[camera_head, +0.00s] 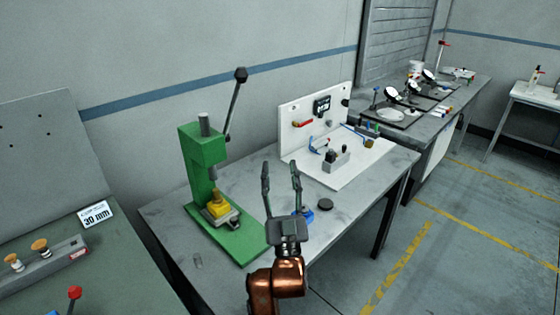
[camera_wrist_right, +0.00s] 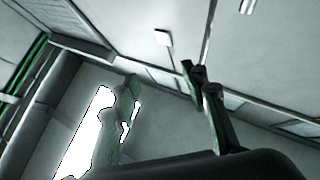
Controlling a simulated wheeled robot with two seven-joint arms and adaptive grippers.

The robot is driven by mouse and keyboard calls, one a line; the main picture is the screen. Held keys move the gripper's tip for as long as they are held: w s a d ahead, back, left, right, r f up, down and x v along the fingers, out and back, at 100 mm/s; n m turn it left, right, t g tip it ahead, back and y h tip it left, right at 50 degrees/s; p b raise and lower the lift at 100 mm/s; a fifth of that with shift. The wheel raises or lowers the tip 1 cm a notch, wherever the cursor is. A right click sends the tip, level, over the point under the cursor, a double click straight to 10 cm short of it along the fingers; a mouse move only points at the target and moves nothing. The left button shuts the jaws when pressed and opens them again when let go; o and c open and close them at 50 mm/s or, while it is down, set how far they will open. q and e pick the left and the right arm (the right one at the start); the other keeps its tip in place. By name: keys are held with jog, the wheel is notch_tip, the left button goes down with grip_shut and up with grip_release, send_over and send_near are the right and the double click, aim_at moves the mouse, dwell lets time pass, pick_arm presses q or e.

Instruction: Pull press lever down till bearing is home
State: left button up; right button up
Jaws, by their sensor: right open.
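The green arbor press (camera_head: 205,178) stands on the grey workbench (camera_head: 300,250) in the head view. Its lever (camera_head: 234,112) points up and slightly right, with a black knob (camera_head: 241,75) at the top. The ram (camera_head: 212,172) hangs above a yellow piece (camera_head: 218,208) on the press base; the bearing cannot be told apart there. My right gripper (camera_head: 281,168) is open and empty, fingers pointing up, to the right of the press and below the knob in the picture, apart from the lever. Its fingers also show in the right wrist view (camera_wrist_right: 160,85). My left gripper is not in view.
A white panel with tools (camera_head: 291,122) stands at the back of the bench. A dark round disc (camera_head: 325,204) and a blue item (camera_head: 307,214) lie near my right gripper.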

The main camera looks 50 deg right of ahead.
notch_tip(320, 180, up, 9)
dwell(0.3)
jog(key=shift+r, duration=0.15)
dwell(0.4)
